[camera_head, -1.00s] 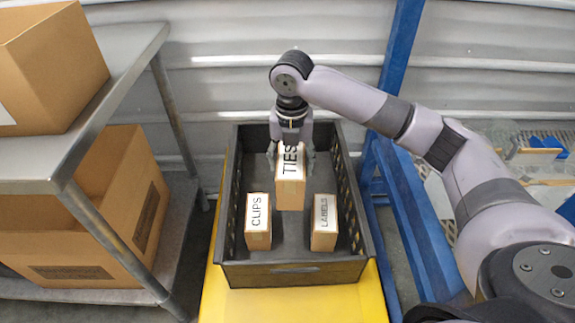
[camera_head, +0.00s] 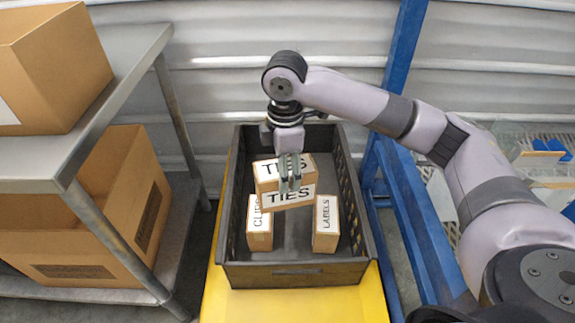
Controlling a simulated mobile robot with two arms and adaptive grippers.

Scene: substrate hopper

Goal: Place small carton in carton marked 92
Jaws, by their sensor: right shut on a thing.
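My right gripper (camera_head: 289,184) is shut on the small carton marked TIES (camera_head: 308,169), with its fingers across the carton's near side and top. The TIES carton is turned crosswise and tilted over the dark tote, partly covering the CLIPS carton (camera_head: 259,237). The LABELS carton (camera_head: 325,238) stands upright to the right in the tote. A larger open carton (camera_head: 105,240) sits on the lower shelf at the left; its dark labels are not readable, and I see no 92 on any carton. My left gripper is not in view.
The dark tote (camera_head: 290,276) stands on a yellow surface (camera_head: 300,306). A metal shelf unit (camera_head: 125,62) at left bears a carton (camera_head: 60,75) on top; its post stands before the open carton. A blue frame (camera_head: 395,200) stands close on the right.

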